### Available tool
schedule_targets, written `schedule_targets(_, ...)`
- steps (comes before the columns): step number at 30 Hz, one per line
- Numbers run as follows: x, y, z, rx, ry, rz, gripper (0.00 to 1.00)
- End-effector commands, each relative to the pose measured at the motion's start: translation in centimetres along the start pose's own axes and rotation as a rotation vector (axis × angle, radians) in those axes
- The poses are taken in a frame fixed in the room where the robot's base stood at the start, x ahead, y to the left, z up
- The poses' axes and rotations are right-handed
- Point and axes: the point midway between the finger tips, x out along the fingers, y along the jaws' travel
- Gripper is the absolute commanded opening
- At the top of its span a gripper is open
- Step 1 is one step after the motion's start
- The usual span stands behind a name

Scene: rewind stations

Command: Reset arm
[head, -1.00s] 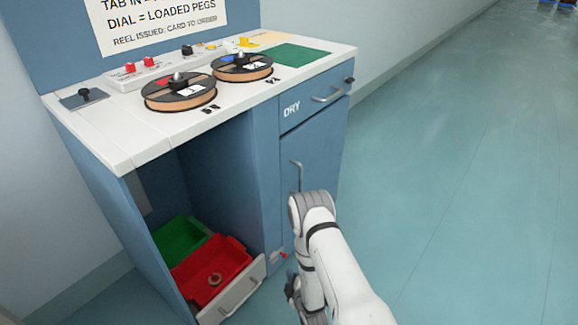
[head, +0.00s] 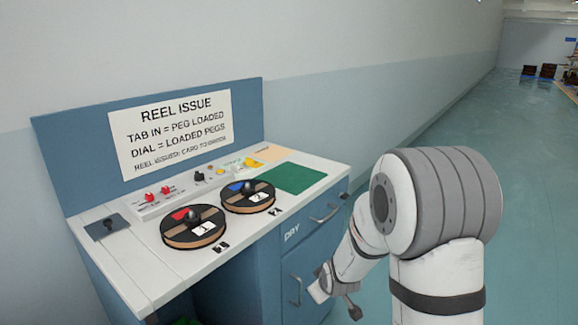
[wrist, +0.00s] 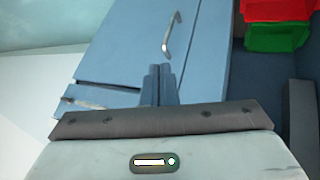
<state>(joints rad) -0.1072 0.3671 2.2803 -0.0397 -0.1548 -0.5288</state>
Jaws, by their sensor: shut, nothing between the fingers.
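My gripper (wrist: 160,82) is shut and empty in the wrist view. Its two fingers are together in front of the blue cabinet (wrist: 205,75), below the door handle (wrist: 171,35) in that picture. In the head view my arm reaches from the right, and its end is low in front of the cabinet door (head: 300,262).
The white countertop (head: 135,262) holds two reels (head: 193,228) (head: 248,197), a green mat (head: 293,178) and a switch panel (head: 155,206). A red bin (wrist: 275,10) and green bin (wrist: 275,38) show in the wrist view. Open floor (head: 455,125) lies behind and right.

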Motion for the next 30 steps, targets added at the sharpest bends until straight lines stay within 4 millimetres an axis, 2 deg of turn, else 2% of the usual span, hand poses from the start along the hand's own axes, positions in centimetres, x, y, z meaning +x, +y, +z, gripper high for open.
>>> schedule_targets(1,-3.9,1.1,-0.9,0.043,-0.02,-0.002,0.0)
schedule_targets(3,-7.7,1.8,-0.9,0.105,-0.06,-0.014,0.0)
schedule_targets(11,-22.0,2.7,0.2,0.34,-0.21,-0.046,0.0)
schedule_targets(15,-29.2,2.2,1.6,0.463,-0.291,-0.057,0.0)
schedule_targets(18,-33.5,1.5,2.7,0.54,-0.344,-0.063,0.0)
schedule_targets(21,-36.6,0.8,3.7,0.598,-0.387,-0.066,0.0)
schedule_targets(24,-38.3,0.2,4.5,0.636,-0.416,-0.068,0.0)
schedule_targets(30,-39.1,-0.2,5.0,0.658,-0.434,-0.07,0.0)
